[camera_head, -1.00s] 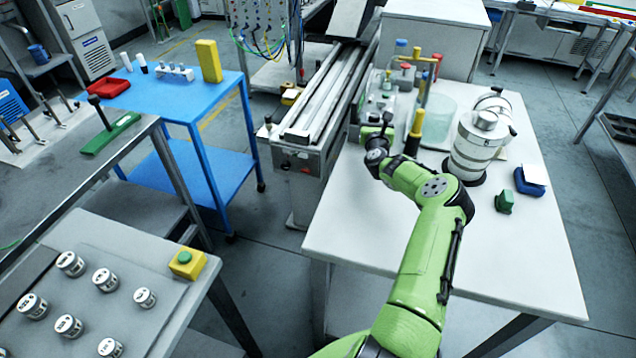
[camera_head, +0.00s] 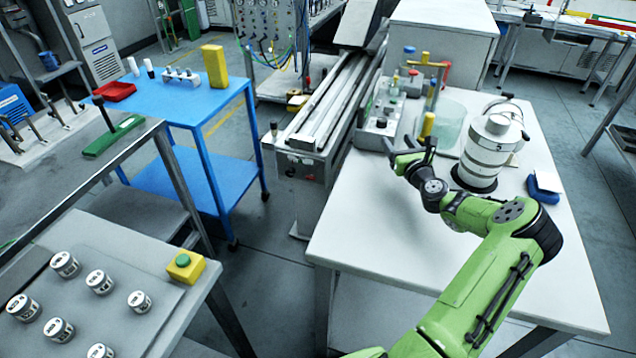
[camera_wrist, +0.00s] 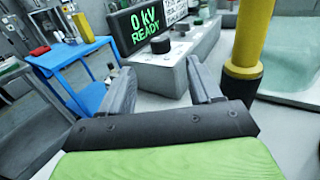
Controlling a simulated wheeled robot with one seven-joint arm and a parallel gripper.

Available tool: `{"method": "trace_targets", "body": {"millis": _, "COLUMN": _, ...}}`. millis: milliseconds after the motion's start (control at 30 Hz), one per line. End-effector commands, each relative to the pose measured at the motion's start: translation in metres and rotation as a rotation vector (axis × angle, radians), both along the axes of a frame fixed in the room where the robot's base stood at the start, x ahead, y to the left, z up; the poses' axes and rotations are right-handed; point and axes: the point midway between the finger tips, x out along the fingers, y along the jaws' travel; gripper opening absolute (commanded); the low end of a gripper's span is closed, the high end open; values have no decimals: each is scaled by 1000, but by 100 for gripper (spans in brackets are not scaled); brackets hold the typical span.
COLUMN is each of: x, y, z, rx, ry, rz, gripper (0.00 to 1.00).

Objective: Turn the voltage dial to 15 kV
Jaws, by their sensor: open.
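No dial markings are legible, so I cannot tell for sure which is the voltage dial. My gripper (camera_head: 411,147) is open and empty in front of the unit. In the wrist view its fingers (camera_wrist: 160,75) point toward the nearer knob, apart from it.
A yellow-handled rod (camera_wrist: 250,40) stands upright just right of my gripper, beside a clear greenish tank (camera_head: 448,122). The front of the white table (camera_head: 375,235) is clear.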

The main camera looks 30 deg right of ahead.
Motion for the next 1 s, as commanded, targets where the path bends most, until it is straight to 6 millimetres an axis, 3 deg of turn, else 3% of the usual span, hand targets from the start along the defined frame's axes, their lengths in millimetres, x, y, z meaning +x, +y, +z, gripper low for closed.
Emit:
{"method": "trace_targets", "body": {"millis": 233, "x": -54, "y": 20, "z": 1, "rx": 2, "ry": 2, "rz": -1, "gripper": 63}}
{"method": "trace_targets", "body": {"millis": 300, "x": -37, "y": 37, "z": 0, "rx": -70, "ry": 58, "rz": 52, "gripper": 63}}
{"method": "trace_targets", "body": {"millis": 600, "x": -4, "y": 98, "z": -8, "rx": -340, "ry": 265, "rz": 236, "gripper": 63}}
{"method": "trace_targets", "body": {"millis": 1000, "x": 16, "y": 188, "z": -20, "rx": -815, "ry": 535, "rz": 525, "gripper": 63}}
